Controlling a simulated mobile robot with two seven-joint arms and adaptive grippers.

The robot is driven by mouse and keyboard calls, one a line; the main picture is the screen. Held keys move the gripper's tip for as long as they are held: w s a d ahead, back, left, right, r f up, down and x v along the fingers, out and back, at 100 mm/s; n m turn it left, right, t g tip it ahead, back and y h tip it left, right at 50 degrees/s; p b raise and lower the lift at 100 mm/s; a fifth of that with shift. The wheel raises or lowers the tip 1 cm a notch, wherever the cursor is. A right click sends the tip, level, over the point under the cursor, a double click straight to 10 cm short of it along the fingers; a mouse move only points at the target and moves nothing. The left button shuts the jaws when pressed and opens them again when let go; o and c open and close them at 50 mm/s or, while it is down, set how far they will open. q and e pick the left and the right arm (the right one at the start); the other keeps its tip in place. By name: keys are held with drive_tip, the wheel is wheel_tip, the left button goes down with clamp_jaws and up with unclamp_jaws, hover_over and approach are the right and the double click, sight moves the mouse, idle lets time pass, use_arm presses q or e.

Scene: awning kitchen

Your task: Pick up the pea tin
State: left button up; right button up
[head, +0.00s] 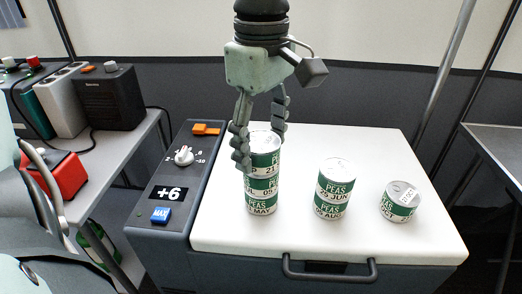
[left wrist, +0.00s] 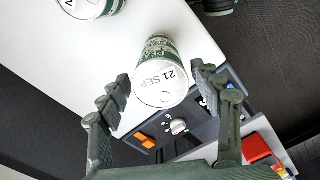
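A pea tin marked 21 SEP (head: 265,158) stands on top of another pea tin (head: 262,196) on the white chest lid. My left gripper (head: 260,152) hangs over this stack, one finger on each side of the upper tin. In the left wrist view, the 21 SEP tin (left wrist: 160,75) shows between the spread fingers, with visible gaps beside it; the gripper is open. To the right stands a second stack, with a tin marked 25 JUN (head: 337,176) above one marked 05 AUG (head: 331,204). A single tin (head: 400,202) stands at far right. My right gripper is not in view.
The white lid (head: 380,150) has free room behind and between the tins. A control panel (head: 178,185) with a dial, orange switch and blue MAX button lies left of it. Further left, a bench carries a red box (head: 62,176) and a dark box (head: 108,97).

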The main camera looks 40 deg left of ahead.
sight(262, 140)
use_arm(q)
drive_tip(key=c, duration=0.9)
wheel_tip(262, 140, up, 9)
drive_tip(key=shift+f+p, duration=0.1)
drive_tip(key=shift+p, duration=0.3)
drive_tip(key=shift+r, duration=0.6)
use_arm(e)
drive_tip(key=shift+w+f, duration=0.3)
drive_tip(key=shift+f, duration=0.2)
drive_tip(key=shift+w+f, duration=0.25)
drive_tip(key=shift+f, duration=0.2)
